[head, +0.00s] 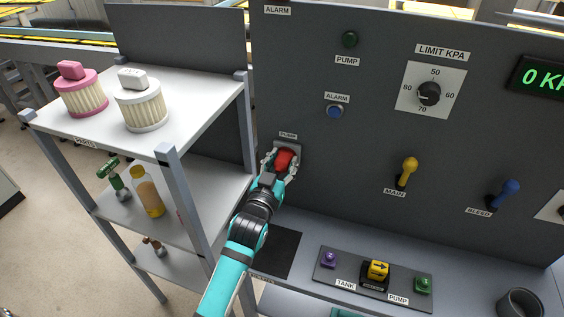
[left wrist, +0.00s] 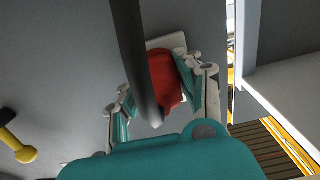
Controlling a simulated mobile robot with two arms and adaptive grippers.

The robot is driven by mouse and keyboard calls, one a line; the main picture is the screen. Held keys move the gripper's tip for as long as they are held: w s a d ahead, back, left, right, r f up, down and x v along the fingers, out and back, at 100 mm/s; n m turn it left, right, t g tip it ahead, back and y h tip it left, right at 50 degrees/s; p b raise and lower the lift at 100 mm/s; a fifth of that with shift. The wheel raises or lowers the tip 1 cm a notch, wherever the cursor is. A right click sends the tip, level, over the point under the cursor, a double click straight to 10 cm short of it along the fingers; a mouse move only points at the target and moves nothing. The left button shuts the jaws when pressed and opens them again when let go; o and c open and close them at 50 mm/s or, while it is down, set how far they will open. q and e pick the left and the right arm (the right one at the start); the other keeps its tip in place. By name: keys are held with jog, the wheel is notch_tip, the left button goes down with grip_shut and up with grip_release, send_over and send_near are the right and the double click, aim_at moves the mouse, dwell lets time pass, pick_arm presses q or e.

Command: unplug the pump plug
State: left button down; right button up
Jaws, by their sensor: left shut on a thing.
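The red pump plug (head: 285,159) is at the socket plate (head: 290,145) under the small "PUMP" label on the grey panel. My left gripper (head: 280,163) is at the panel with its fingers around the plug. In the left wrist view the red plug (left wrist: 165,82) sits between the two fingers of the left gripper (left wrist: 158,90), with the pale socket plate behind it. A dark cable crosses in front of the plug there and hides part of it. I cannot tell whether the plug is fully seated. My right gripper is in neither view.
The panel has a yellow MAIN lever (head: 407,171), a blue BLEED lever (head: 505,193), a limit dial (head: 429,93) and a blue alarm button (head: 335,111). A shelf (head: 190,105) with filters and bottles stands left. A switch box (head: 345,283) lies below.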

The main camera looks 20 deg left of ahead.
aim_at(278, 173)
pick_arm(q)
jog(key=shift+s, duration=0.2)
jog(key=shift+s+a+p, duration=0.1)
jog(key=shift+s+p, duration=1.05)
jog(key=shift+s, duration=1.65)
